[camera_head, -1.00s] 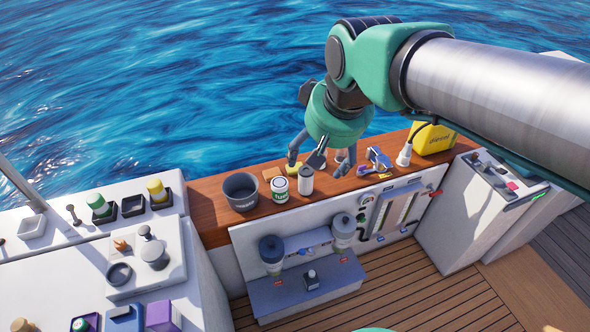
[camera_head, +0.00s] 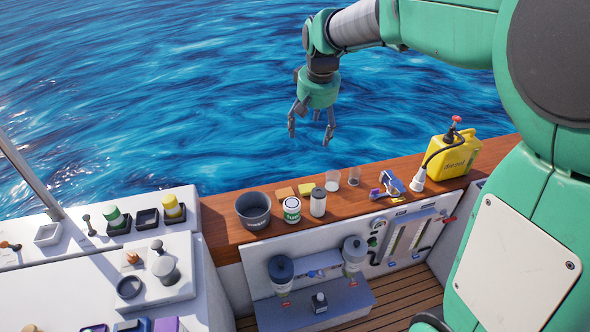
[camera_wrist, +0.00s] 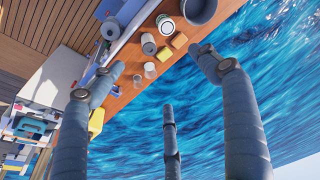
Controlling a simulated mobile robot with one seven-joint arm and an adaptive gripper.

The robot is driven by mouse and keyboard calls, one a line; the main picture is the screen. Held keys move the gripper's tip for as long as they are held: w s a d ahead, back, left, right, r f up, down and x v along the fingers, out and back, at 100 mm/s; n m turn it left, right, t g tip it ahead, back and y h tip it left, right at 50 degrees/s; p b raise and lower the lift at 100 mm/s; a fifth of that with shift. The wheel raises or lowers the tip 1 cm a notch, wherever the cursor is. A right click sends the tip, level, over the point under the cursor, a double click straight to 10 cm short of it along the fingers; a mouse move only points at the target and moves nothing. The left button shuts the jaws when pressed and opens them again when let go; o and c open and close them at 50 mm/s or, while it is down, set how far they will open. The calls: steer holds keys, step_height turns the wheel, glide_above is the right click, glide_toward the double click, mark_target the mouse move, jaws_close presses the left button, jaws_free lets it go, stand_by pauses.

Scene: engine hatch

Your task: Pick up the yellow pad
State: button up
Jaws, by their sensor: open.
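The yellow pad (camera_head: 306,189) lies flat on the wooden ledge (camera_head: 226,226), behind the white cylinder and beside an orange pad (camera_head: 285,192). In the wrist view the yellow pad (camera_wrist: 166,54) shows on the ledge near the water side, with the orange pad (camera_wrist: 180,40) next to it. My gripper (camera_head: 312,122) is open and empty, with its fingers spread. It hangs in the air over the water, apart from the pad and beyond the ledge in the head view. Its three fingers (camera_wrist: 165,85) also show in the wrist view with nothing between them.
Near the pad stand a dark bucket (camera_head: 253,210), a labelled can (camera_head: 292,210), a white cylinder (camera_head: 318,202) and two clear cups (camera_head: 333,180). A blue tool (camera_head: 391,184) and a yellow fuel canister (camera_head: 456,154) stand to the right. Open water lies behind the ledge.

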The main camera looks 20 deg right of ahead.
steer(key=w+d+f, duration=0.2)
steer(key=w+f, duration=0.4)
steer(key=w, duration=0.4)
steer(key=g+p, duration=0.2)
steer(key=g, duration=0.1)
glide_above(308, 188)
step_height(308, 188, down, 33)
steer(key=shift+w, duration=0.2)
steer(key=shift+f, duration=0.1)
steer(key=shift+f+b, duration=0.35)
steer(key=shift+f, duration=3.8)
steer(key=shift+f, duration=0.1)
steer(key=shift+f, duration=2.55)
